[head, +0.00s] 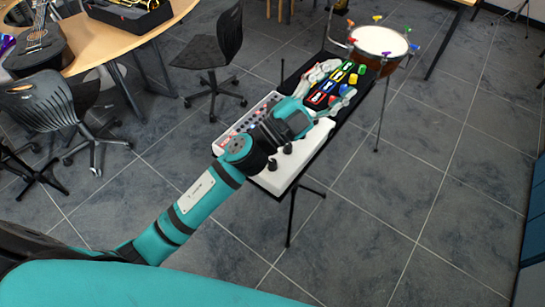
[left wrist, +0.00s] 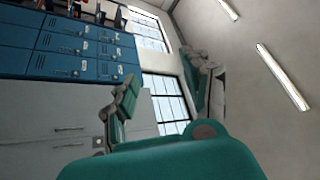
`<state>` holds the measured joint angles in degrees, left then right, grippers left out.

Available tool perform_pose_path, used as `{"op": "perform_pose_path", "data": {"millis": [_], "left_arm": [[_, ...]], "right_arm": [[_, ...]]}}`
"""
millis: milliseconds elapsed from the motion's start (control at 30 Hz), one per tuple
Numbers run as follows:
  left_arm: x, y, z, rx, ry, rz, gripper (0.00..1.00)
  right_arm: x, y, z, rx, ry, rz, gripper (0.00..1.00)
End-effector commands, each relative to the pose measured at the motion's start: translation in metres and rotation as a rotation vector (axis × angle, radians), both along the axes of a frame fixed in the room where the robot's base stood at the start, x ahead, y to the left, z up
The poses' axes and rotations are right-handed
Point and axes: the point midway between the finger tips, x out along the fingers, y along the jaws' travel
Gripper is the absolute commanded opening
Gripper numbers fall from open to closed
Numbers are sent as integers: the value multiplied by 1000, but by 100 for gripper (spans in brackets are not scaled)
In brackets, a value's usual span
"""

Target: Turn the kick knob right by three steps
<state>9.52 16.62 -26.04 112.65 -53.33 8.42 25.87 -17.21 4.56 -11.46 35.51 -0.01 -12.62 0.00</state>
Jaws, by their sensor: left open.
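My left gripper (head: 335,88) reaches in over the instrument stand in the head view, its two fingers spread on either side of a row of coloured pedals. It is open and I see nothing held in it. A flat panel with small red and grey controls (head: 236,127) lies left of my forearm, partly hidden by it. The kick knob cannot be told apart among these controls. In the left wrist view the gripper's fingers (left wrist: 165,95) stand apart with no instrument between them. My right gripper is in neither view.
Coloured pedals (head: 336,83) lie on a black board beyond the panel. A white device (head: 287,172) sits on the stand's near end. A drum (head: 378,41) stands at the back. Black chairs (head: 50,103) and a wooden table (head: 115,41) are left.

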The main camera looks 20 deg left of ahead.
Motion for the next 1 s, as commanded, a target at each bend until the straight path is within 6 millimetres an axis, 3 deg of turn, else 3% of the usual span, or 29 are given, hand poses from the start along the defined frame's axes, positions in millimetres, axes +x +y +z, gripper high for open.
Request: {"op": "perform_pose_path", "data": {"millis": [33, 100, 200, 267, 367, 500, 600, 700, 833, 1000], "left_arm": [[-12, -27, 15, 99, -110, -119, 49], [-34, -60, 17, 265, -234, -296, 49], [-60, -89, -8, 548, -344, -531, 49], [-68, -92, -32, 744, -370, -654, 49], [-67, -70, -78, 1100, -339, -818, 49], [-42, 4, -117, 1580, -147, -924, 49], [-25, 60, -120, 1833, 31, -922, 49], [-15, 100, -113, 1989, 176, -896, 49], [-12, 123, -109, 2073, 274, -874, 49], [-12, 125, -123, 2078, 287, -877, 49]], "right_arm": [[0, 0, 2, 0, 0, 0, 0], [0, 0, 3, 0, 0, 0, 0], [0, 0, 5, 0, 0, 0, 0], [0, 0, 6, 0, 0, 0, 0], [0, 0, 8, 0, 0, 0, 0], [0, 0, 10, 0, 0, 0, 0], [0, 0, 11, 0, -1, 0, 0], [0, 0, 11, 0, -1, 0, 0], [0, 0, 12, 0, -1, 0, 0], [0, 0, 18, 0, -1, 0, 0]]}}
